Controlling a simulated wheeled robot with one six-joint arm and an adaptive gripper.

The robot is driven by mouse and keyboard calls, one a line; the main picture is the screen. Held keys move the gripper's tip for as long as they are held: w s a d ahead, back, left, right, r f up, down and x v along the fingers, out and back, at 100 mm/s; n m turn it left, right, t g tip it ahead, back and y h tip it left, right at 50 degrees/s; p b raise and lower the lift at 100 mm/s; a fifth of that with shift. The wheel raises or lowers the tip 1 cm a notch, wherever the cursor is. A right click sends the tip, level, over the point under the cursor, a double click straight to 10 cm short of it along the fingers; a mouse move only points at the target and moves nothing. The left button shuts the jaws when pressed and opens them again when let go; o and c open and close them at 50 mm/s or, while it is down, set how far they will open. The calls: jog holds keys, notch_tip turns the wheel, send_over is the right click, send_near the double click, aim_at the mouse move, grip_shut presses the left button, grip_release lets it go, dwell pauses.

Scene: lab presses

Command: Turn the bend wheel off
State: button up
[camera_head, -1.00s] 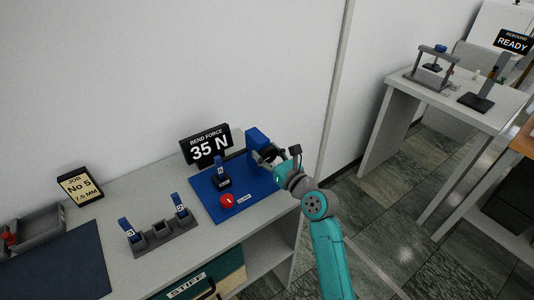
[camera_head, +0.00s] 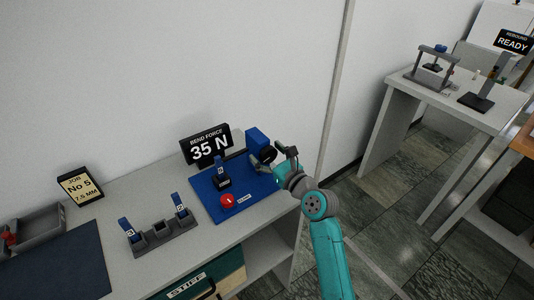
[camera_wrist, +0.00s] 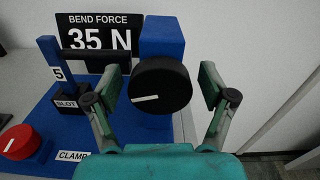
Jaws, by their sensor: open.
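The bend wheel is a black round knob (camera_wrist: 160,84) with a white pointer line, on the front of a blue block (camera_wrist: 162,38). In the wrist view its pointer lies nearly level, towards the left. In the head view the wheel (camera_head: 269,154) faces my gripper. My gripper (camera_wrist: 161,88) is open, with one finger on each side of the wheel and visible gaps between them and it. In the head view my gripper (camera_head: 268,158) is at the right end of the blue base. The display (camera_wrist: 97,38) behind reads "BEND FORCE 35 N".
A rack (camera_head: 160,235) with blue pieces is further left.

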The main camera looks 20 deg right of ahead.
jog(key=shift+s, duration=0.1)
jog(key=v, duration=1.1)
jog(key=shift+s, duration=0.35)
jog(key=shift+d, duration=0.25)
